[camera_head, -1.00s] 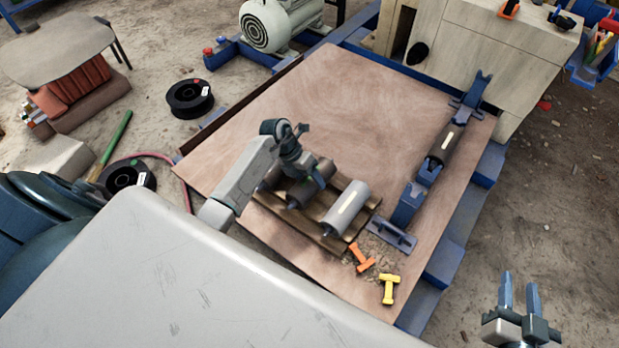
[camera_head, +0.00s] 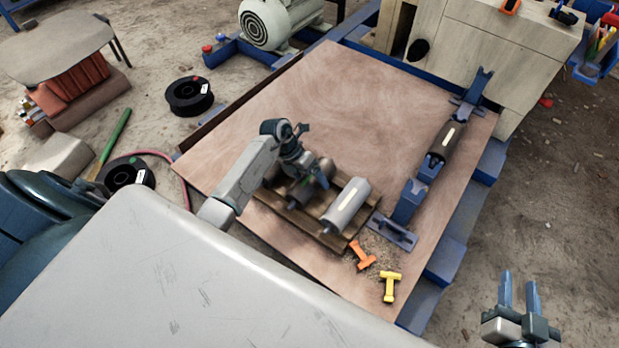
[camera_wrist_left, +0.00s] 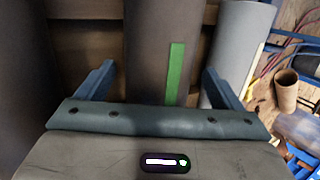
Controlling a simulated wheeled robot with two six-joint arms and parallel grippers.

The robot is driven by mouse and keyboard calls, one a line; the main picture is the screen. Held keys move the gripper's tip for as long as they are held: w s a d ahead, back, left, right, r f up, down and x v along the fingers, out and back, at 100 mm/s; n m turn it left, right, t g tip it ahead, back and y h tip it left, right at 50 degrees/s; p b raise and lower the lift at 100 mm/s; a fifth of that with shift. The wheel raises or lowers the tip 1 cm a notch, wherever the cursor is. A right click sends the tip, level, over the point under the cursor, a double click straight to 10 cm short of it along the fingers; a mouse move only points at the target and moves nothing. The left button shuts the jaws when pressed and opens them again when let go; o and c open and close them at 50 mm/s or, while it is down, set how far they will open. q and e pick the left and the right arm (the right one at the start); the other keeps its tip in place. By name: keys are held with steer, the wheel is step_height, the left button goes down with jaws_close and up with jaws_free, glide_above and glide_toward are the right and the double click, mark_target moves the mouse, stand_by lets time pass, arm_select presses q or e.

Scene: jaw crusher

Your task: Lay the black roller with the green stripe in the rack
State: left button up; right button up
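The black roller with the green stripe (camera_wrist_left: 165,50) lies in a wooden cradle (camera_head: 330,241), and its stripe shows in the left wrist view. My left gripper (camera_head: 312,181) is above it; in the left wrist view its two blue fingers (camera_wrist_left: 158,75) stand open on either side of the roller, with small gaps. In the head view the arm hides much of this roller. A grey roller with a pale stripe (camera_head: 346,205) lies to its right in the cradle. The blue rack (camera_head: 408,204) stands further right and holds a dark roller with a pale stripe (camera_head: 447,142). My right gripper (camera_head: 519,292) is open and empty.
An orange piece (camera_head: 361,256) and a yellow piece (camera_head: 390,287) lie in front of the cradle and rack. The board (camera_head: 330,100) behind is clear. A large pale machine block (camera_head: 500,60) stands at the back right.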

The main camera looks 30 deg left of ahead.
arm_select(q)
steer(key=shift+s+f, duration=0.1)
steer(key=shift+f, duration=0.05)
steer(key=p+v, duration=0.1)
steer(key=v, duration=1)
steer(key=shift+p, duration=0.4)
steer(key=shift+d, duration=0.1)
